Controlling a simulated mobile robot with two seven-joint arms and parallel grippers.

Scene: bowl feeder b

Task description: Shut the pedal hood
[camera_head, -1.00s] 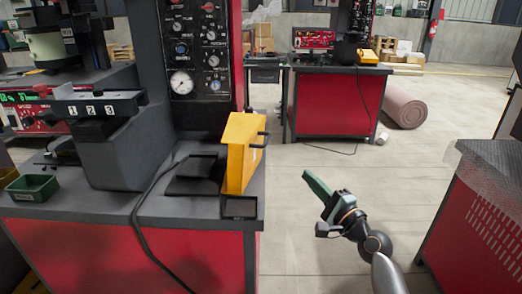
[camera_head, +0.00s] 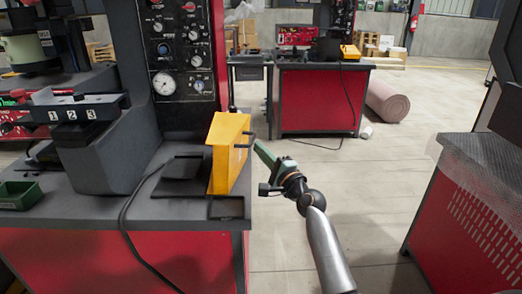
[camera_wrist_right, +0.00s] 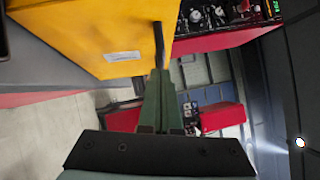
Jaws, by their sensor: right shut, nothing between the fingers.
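The yellow pedal hood (camera_head: 226,158) stands raised on edge at the right end of the grey bench top, beside the dark pedal plate (camera_head: 182,172). A black handle (camera_head: 246,140) sticks out from its right side. My right gripper (camera_head: 258,148), with green fingers, is shut and empty just right of the hood, close to the handle. In the right wrist view the hood (camera_wrist_right: 95,32) fills the upper left. There the shut fingertips (camera_wrist_right: 159,74) are right by the lower end of the handle (camera_wrist_right: 158,45); I cannot tell whether they touch. My left gripper is out of view.
A gauge panel (camera_head: 183,60) rises behind the bench (camera_head: 110,212). A green tray (camera_head: 20,195) sits at the bench's left. A black cable runs over the front edge. Another red cabinet (camera_head: 465,215) stands at right. The floor between is clear.

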